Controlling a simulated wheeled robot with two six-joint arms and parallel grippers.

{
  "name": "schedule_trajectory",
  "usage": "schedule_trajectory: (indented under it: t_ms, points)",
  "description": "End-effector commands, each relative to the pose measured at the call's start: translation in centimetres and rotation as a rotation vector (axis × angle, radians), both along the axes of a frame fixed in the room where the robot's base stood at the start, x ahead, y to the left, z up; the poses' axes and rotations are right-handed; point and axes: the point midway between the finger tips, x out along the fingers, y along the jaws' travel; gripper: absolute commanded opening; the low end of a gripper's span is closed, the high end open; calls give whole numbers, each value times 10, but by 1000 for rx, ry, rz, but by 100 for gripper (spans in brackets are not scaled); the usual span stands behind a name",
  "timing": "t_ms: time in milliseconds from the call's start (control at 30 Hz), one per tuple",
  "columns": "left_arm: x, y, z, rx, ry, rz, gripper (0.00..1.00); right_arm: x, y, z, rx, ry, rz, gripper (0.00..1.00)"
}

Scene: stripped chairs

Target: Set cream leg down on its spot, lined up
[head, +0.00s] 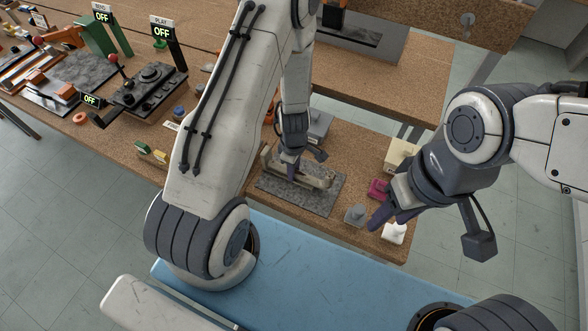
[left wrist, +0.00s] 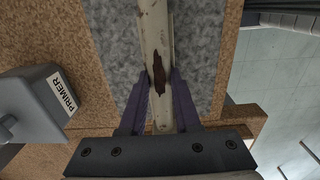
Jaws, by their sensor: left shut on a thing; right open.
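The cream leg (head: 318,179) is a long pale bar with a brown worn patch. It lies over the grey speckled mat (head: 318,204) in the head view; whether it touches the mat cannot be told. In the left wrist view the leg (left wrist: 154,30) runs lengthwise above the mat (left wrist: 202,50), and my left gripper (left wrist: 160,95) is shut on it at the brown patch. The left gripper (head: 291,172) partly hides the leg in the head view. My right gripper (head: 380,214) is open and empty, right of the mat.
A grey container labelled PRIMER (left wrist: 52,95) stands beside the mat. A magenta block (head: 377,188), a grey piece (head: 355,214), a white piece (head: 393,233) and a cream box (head: 399,154) stand near the right gripper. A control box (head: 150,88) is further left.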

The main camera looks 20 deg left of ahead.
Motion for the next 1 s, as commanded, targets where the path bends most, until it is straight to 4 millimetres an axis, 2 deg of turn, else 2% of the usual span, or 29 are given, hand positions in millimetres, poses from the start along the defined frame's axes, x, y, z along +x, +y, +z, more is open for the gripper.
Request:
schedule_trajectory:
  t_ms: [67,100,167,500,667,867,1000]
  points:
    - [0,0,-2,0,-1,0,0,0,0,-2,0,0,0,50]
    - [0,0,-1,0,-1,0,42,0,0,-1,0,0,0,50]
    - [0,0,-1,0,-1,0,65,0,0,-1,0,0,0,50]
    - [0,0,0,0,0,0,66,0,0,0,0,0,-2,50]
    - [0,0,7,0,0,0,66,0,0,7,0,0,-1,50]
    - [0,0,30,0,0,0,66,0,0,30,0,0,2,50]
    - [0,0,52,0,0,1,66,0,0,52,0,-1,6,50]
